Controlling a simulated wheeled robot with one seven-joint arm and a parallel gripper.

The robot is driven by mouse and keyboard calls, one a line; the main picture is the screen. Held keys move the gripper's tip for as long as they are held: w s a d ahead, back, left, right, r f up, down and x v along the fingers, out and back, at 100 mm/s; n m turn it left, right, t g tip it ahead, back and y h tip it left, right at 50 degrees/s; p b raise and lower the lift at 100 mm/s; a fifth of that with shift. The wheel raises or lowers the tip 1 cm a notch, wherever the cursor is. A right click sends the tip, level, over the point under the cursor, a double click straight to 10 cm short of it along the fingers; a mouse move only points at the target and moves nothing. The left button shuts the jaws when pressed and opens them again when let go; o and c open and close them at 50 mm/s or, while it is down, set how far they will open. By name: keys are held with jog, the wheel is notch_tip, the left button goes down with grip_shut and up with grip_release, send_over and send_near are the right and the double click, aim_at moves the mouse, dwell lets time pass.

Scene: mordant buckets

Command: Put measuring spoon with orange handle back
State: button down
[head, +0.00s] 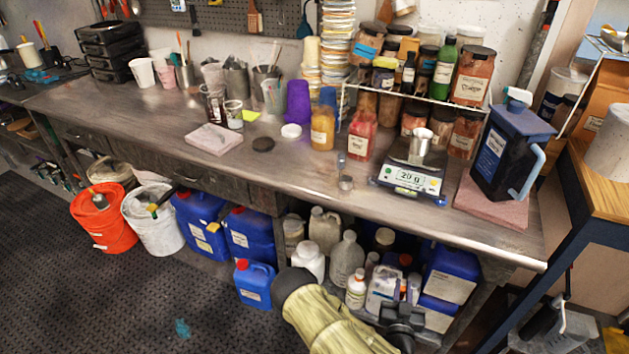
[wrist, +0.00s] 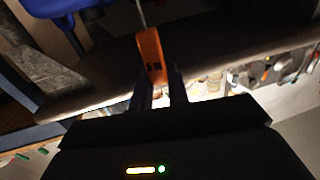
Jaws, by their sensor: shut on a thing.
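In the wrist view my gripper (wrist: 160,82) is shut on the orange handle (wrist: 151,54) of the measuring spoon. The handle points away from the palm, with a thin metal shaft at its far end. The spoon's bowl is out of view there. In the head view my arm reaches in at the bottom, in front of the bench. The spoon cannot be made out in that view.
The metal workbench (head: 310,190) holds a scale (head: 410,178) with a metal cup (head: 420,142), a dark blue container (head: 505,150), a pink block (head: 214,138) and jars. Buckets and blue canisters stand below. Tools hang on a pegboard (head: 225,18).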

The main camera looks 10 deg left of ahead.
jog(key=shift+s+r+h, duration=0.15)
jog(key=shift+r+h, duration=0.25)
jog(key=shift+r, duration=0.45)
notch_tip(320, 180, up, 10)
jog(key=s+m+g+h, duration=0.1)
jog(key=m+h, duration=0.1)
jog(key=h, duration=0.1)
jog(key=shift+d+m, duration=0.25)
jog(key=shift+m, duration=0.05)
